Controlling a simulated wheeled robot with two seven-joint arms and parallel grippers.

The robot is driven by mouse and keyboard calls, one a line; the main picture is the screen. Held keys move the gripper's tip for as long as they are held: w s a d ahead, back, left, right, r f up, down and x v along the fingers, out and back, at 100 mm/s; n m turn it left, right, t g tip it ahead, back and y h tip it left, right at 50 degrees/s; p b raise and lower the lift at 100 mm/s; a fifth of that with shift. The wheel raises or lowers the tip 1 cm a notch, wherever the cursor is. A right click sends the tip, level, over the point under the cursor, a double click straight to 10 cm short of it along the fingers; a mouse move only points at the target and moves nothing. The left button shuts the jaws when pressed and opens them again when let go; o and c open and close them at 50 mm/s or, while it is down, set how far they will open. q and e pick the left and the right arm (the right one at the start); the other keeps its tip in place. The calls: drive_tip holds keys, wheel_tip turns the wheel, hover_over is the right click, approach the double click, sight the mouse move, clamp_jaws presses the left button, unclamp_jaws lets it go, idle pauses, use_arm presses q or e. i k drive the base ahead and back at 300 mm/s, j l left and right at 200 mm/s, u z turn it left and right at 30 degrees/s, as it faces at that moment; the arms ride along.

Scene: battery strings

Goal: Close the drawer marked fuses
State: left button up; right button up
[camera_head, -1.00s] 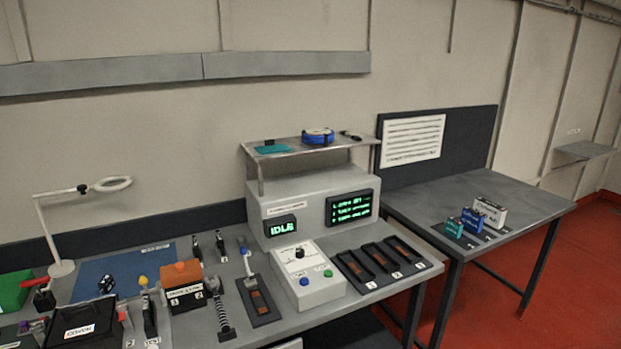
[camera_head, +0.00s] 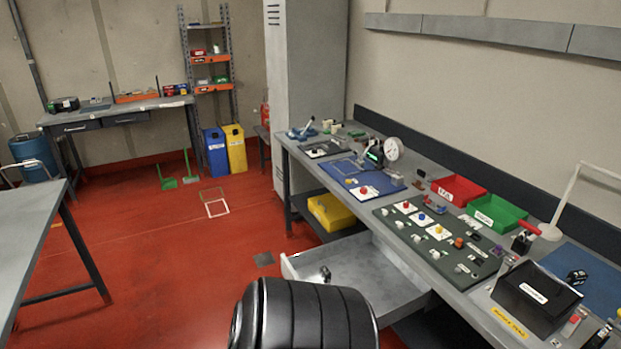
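A light grey drawer (camera_head: 372,268) stands pulled out from under the long workbench. Its near front part is hidden behind a dark rounded part at the bottom of the view, which appears to be mine. A small dark item (camera_head: 325,273) shows inside the drawer near its left end. I can read no marking on this drawer, so I cannot tell whether it is the one marked fuses. Two drawer fronts (camera_head: 76,127) (camera_head: 125,118) on the far bench look shut, and their labels are too small to read. Neither of my grippers is in view.
The long workbench (camera_head: 465,290) carries a switch panel, a red bin (camera_head: 459,188), a green bin (camera_head: 497,212) and a black box (camera_head: 535,297). A yellow crate (camera_head: 333,212) sits under it. A grey table (camera_head: 25,225) stands at left. Red floor (camera_head: 150,270) between them is clear.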

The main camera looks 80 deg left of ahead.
sight(362, 261)
drive_tip(key=k+l+u, duration=0.1)
drive_tip(key=u, duration=2.55)
